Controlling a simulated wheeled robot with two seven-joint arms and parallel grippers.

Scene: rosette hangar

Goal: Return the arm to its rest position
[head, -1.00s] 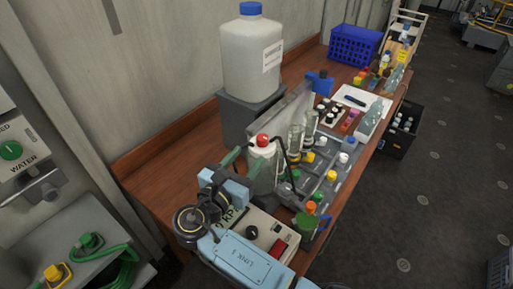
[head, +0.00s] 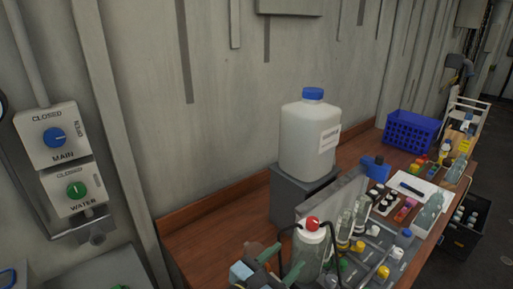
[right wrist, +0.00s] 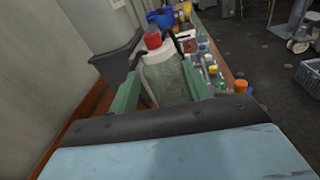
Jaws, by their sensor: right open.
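My right gripper (head: 281,261) is at the bottom of the head view, over the front part of the wooden bench. Its two green fingers are open and also show in the right wrist view (right wrist: 163,82). A clear bottle with a red cap (head: 311,248) stands just ahead of the fingers. In the right wrist view the bottle (right wrist: 168,78) appears between the fingers, with a gap on the right side; I cannot tell whether it touches the left finger. Most of my right arm is below the head view. My left gripper is not in view.
The bench (head: 205,237) holds a large white jug with a blue cap (head: 309,140) on a grey block (head: 295,196), several small bottles and a blue basket (head: 411,134). At left, the wall bears MAIN (head: 54,138) and WATER (head: 77,190) switch boxes.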

